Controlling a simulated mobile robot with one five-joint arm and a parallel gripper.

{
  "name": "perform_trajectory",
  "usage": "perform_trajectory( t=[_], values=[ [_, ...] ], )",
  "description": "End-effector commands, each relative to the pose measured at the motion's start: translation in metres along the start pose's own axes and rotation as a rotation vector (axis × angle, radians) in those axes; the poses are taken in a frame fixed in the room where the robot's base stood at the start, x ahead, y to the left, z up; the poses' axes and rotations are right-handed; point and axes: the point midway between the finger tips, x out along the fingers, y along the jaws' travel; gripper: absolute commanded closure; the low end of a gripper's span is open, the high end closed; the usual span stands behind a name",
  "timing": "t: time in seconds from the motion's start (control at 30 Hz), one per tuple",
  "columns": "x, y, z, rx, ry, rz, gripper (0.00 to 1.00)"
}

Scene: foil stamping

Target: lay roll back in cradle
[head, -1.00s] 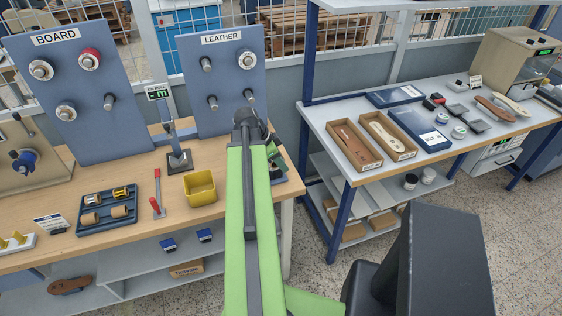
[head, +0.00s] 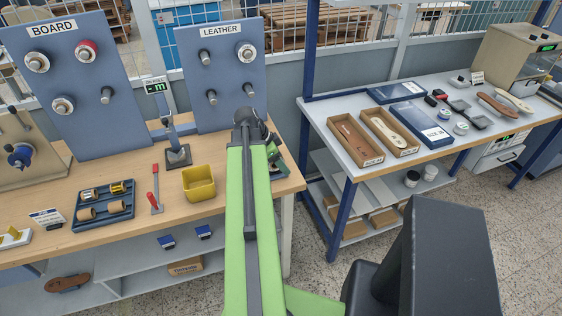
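My arm stretches forward over the right end of the wooden bench. Its dark far joint shows, but my gripper is hidden behind the arm, so I cannot see its fingers or whether it holds a roll. A dark blue tray (head: 77,226) on the bench holds several small rolls: a silver-and-brown one (head: 90,194), a gold one (head: 118,188) and two brown ones (head: 87,213). Larger rolls sit on pegs of the BOARD panel (head: 88,120), one red-rimmed (head: 87,50). The LEATHER panel (head: 222,75) has one roll (head: 246,52) and bare pegs. I cannot tell which part is the cradle.
A yellow bin (head: 199,184), a red-handled tool (head: 155,190) and a stand with a green display (head: 176,152) are on the bench. A stamping machine (head: 22,150) is at far left.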

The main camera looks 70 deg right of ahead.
Motion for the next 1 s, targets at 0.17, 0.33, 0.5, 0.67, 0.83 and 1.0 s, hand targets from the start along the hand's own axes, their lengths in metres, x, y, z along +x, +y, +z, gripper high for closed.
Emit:
perform_trajectory(
  t=[0.17,0.33,0.5,0.67,0.83,1.0],
  values=[
    [-0.004,0.000,-0.001,0.000,0.000,0.000,0.34],
    [-0.034,0.000,-0.004,0.000,0.000,0.000,0.34],
    [-0.078,0.000,-0.006,-0.001,0.000,-0.001,0.34],
    [-0.118,0.000,-0.006,-0.001,0.000,0.000,0.34],
    [-0.152,0.000,-0.005,0.001,0.000,0.000,0.34],
    [-0.171,0.000,-0.003,0.001,0.000,0.000,0.34]
  ],
)
